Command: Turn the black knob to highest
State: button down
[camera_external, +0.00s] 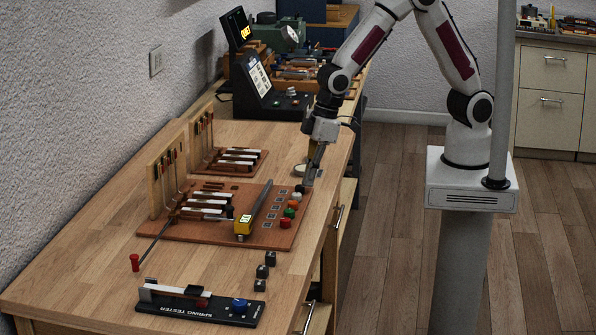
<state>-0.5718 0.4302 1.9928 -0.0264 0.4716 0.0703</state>
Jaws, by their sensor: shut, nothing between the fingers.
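A small dark knob (299,189) sits at the far right end of a row of coloured knobs on the brown board (190,232). It looks black, but it is small and its setting cannot be read. My gripper (308,183) points down just beside it, at the board's far right corner. The fingers are shut with nothing held. I cannot tell whether the fingertips touch the knob.
A yellow-ended tool (243,226) lies on the board. Dark cubes (262,271) and a spring tester (200,303) are nearer. A console (262,92) stands behind. Bare table lies front left.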

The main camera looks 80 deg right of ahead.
jog(key=shift+s+a, duration=0.4)
jog(key=shift+a, duration=0.3)
dwell(0.6)
jog(key=shift+a, duration=0.3)
dwell(0.5)
jog(key=shift+s+d, duration=0.15)
jog(key=shift+s, duration=0.3)
jog(key=shift+r, duration=0.1)
jog(key=shift+w+a+v, duration=0.1)
jog(key=shift+w+v, duration=0.1)
jog(key=shift+v, duration=0.75)
jog(key=shift+w+a+v, duration=0.15)
jog(key=shift+w+v, duration=0.05)
jog(key=shift+v, duration=0.75)
jog(key=shift+w+a+v, duration=0.1)
jog(key=shift+w+v, duration=0.1)
jog(key=shift+v, duration=0.75)
jog(key=shift+r, duration=0.15)
jog(key=shift+w+d+r, duration=0.5)
jog(key=shift+w+d, duration=0.2)
jog(key=shift+d, duration=0.15)
jog(key=shift+f, duration=0.1)
